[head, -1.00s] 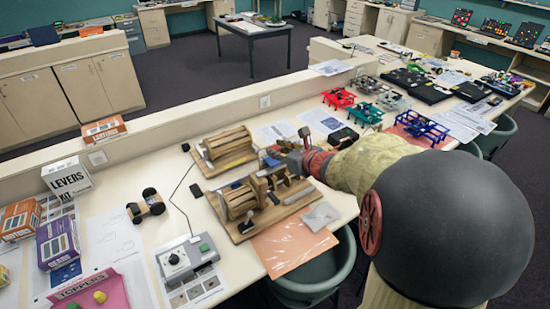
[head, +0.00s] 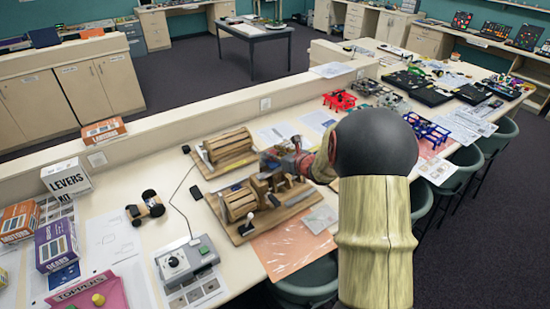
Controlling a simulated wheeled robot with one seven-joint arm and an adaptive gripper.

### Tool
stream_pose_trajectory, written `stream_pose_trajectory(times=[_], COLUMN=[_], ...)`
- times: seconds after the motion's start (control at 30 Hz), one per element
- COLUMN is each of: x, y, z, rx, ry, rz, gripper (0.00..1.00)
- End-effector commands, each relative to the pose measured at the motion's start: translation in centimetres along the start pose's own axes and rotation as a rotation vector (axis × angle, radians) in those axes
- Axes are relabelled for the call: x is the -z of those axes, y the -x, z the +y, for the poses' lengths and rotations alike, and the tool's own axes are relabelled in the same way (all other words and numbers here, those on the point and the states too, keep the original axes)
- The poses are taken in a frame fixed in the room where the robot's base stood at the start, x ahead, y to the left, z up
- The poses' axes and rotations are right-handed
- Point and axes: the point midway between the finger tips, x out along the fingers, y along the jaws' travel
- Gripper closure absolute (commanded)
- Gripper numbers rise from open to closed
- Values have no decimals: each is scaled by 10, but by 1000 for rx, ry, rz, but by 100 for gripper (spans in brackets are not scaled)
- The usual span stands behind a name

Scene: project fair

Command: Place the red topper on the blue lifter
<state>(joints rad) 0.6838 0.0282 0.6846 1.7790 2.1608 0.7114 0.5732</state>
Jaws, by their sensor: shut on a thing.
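My gripper (head: 268,158) is over the bench between the two wooden mechanisms, near their right ends. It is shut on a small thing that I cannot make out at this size. The near wooden mechanism (head: 238,205) has a small blue part (head: 236,187) on top; I cannot tell for sure that this is the blue lifter. The far wooden mechanism (head: 229,148) stands behind it. The pink toppers tray (head: 88,290) at the bottom left shows a yellow topper (head: 98,299) and part of a green one. I see no red topper clearly.
A grey control box (head: 187,258) stands left of the near mechanism. A small wheeled car (head: 146,206) and kit boxes (head: 66,178) are further left. Red (head: 339,100) and blue frames (head: 427,130) stand to the right. A low ledge runs behind the bench.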

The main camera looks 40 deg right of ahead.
Motion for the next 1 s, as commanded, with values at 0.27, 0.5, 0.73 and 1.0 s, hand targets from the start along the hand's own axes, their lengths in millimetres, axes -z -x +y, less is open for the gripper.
stream_pose_trajectory(times=[0.27,0.5,0.73,1.0], x=[15,19,18,18], y=[-6,-7,-7,-7], z=[0,0,0,0], rx=[1,1,1,1], ry=[1,0,0,0], rz=[-1,-1,0,0], gripper=[92,92,65,58])
